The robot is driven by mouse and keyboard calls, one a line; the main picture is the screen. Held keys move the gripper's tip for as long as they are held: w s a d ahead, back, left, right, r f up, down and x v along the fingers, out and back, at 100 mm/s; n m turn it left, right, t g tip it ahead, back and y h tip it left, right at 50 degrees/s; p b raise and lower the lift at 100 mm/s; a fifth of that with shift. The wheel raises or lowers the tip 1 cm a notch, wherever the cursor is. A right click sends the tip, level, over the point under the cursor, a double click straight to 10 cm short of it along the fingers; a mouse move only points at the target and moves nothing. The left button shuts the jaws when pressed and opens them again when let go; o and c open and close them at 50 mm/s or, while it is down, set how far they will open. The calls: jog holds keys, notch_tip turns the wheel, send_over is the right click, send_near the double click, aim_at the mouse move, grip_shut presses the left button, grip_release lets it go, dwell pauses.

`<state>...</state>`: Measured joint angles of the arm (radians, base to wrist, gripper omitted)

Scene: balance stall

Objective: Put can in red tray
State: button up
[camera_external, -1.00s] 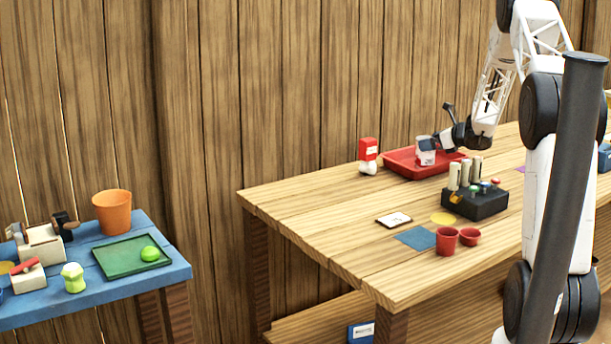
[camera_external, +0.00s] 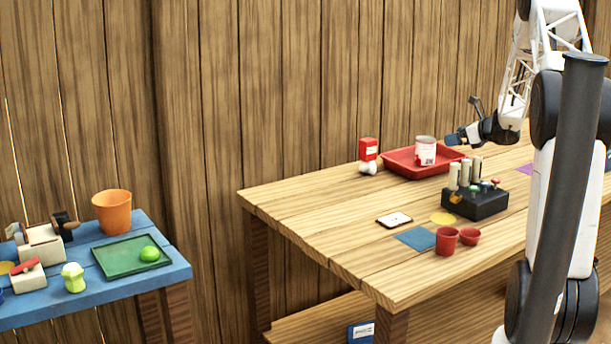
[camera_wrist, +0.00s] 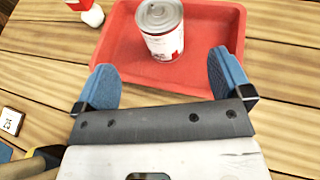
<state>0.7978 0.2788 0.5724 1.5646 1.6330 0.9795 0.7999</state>
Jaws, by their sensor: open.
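The can (camera_external: 426,151), white and red with a grey metal lid, stands upright in the red tray (camera_external: 398,168) at the back of the wooden table. In the wrist view the can (camera_wrist: 162,32) stands inside the red tray (camera_wrist: 222,62), near the tray's middle. My gripper (camera_external: 452,139) is to the right of the can in the external view. In the wrist view my gripper (camera_wrist: 160,82) has its blue fingers spread wide, with the can ahead of them and apart from them. Nothing is held.
A red and white bottle (camera_external: 368,154) stands left of the tray. A black block with several pegs (camera_external: 476,203) stands in front of it. Two red cups (camera_external: 447,241), a blue square (camera_external: 416,239) and a white card (camera_external: 394,220) lie nearer the front. The table's left part is clear.

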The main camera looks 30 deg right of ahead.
dwell(0.4)
jog(key=s+a+r+n+g+y, duration=0.15)
jog(key=a+r+n, duration=0.3)
jog(key=a, duration=0.55)
jog(key=s+a+r+n+g, duration=0.25)
jog(key=a+r, duration=0.25)
jog(key=a, duration=0.4)
jog(key=s+a+r+n+g+y, duration=0.15)
jog(key=a+r+n, duration=0.35)
jog(key=a, duration=0.5)
jog(key=s+a+r+n+g+h, duration=0.1)
jog(key=s+a+r+n+g, duration=0.2)
jog(key=s+a, duration=0.35)
jog(key=s+a+r+n+g+h, duration=0.1)
jog(key=s+a+r+n, duration=0.1)
jog(key=s+a+n, duration=0.45)
jog(key=s+a+n+h, duration=0.1)
jog(key=s+a+n, duration=0.2)
jog(key=s, duration=0.5)
jog(key=s+a+n+h, duration=0.2)
jog(key=s+a+n, duration=0.2)
jog(key=s, duration=0.5)
jog(key=s+a+r+n+h, duration=0.1)
jog(key=s+a+n+h, duration=0.1)
jog(key=s+a, duration=0.3)
jog(key=shift+s+n+g, duration=0.35)
jog(key=shift+s+n, duration=0.5)
jog(key=shift+s, duration=0.9)
jog(key=shift+r, duration=0.1)
